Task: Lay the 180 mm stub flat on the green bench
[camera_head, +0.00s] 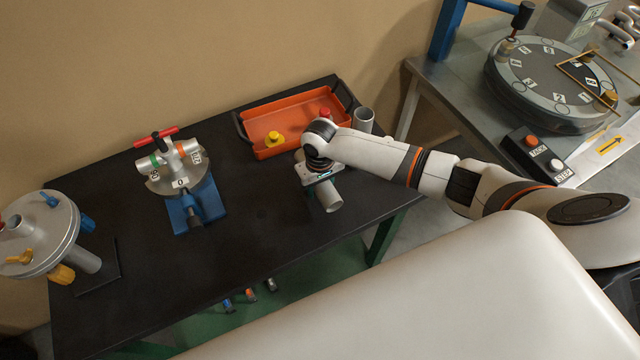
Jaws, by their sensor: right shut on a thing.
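My right gripper (322,178) is over the right part of the bench, shut on a short grey tube (331,196). The tube's near end sticks out below the jaws toward the front. The rest is hidden by the gripper and wrist. I cannot tell whether it touches the bench top. A second grey tube (364,119) stands upright near the bench's back right corner; no length marking is readable on either. The bench (265,215) has a black top and green legs. My left gripper is not in view.
An orange tray (262,121) with a yellow and a red piece is behind the gripper. A blue-based clamp fixture (183,185) stands mid-bench, and a flanged grey vessel (45,240) at left. A steel table (465,100) with a numbered disc is at right. The bench's front middle is clear.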

